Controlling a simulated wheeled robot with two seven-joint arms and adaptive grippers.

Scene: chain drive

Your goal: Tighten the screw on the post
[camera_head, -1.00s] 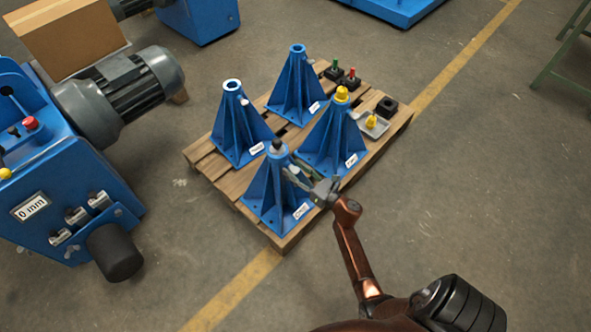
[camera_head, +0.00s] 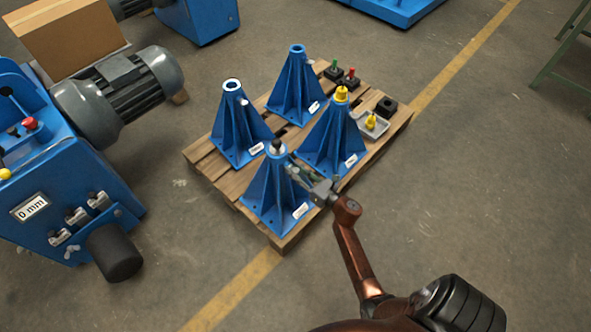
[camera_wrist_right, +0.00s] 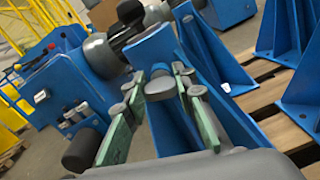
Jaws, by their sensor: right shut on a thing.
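The front blue post (camera_head: 263,195) stands upright on a wooden pallet, with a dark piece (camera_head: 278,147) in its top. My right gripper (camera_head: 291,172) is at the upper right side of this post. In the right wrist view, its green-sided fingers (camera_wrist_right: 160,82) are on either side of the grey round head of the screw (camera_wrist_right: 160,89), against the blue post (camera_wrist_right: 153,48). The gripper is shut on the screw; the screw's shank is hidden. In the head view the fingers cover the screw. My left gripper is not in view.
Three other blue posts stand close by on the pallet (camera_head: 205,160); the one on the right has a yellow piece (camera_head: 341,94) on top. A grey tray (camera_head: 381,131) and small black blocks lie at the pallet's right. A blue machine (camera_head: 75,180) stands left.

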